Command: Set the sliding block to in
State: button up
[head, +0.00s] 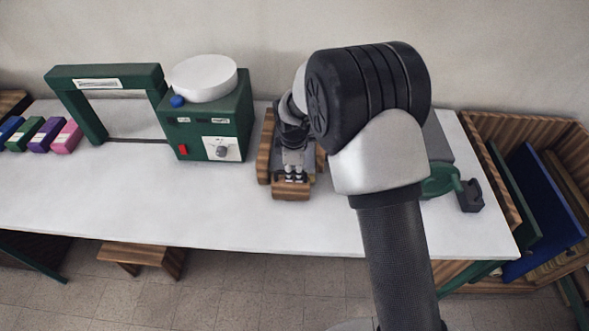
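A wooden fixture with a dark grey bed stands on the white table, partly behind my arm. Its wooden left rail (265,150) shows clearly, and its right side is mostly covered. A wooden block (290,190) sits at its front end, between or just ahead of the rails; it appears to be the sliding block. My gripper (294,178) points down over the fixture, with its dark fingertips at the block's rear upper edge. The fingers look close together. I cannot tell whether they touch the block or have anything between them.
A green machine (210,130) with a white round top stands left of the fixture. A green frame (105,78) and several coloured blocks stand farther left. A green device with a crank (440,182) is right of my arm. The white table's (250,220) front strip is clear.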

jog(key=shift+c, duration=0.2)
grip_shut()
dwell(0.6)
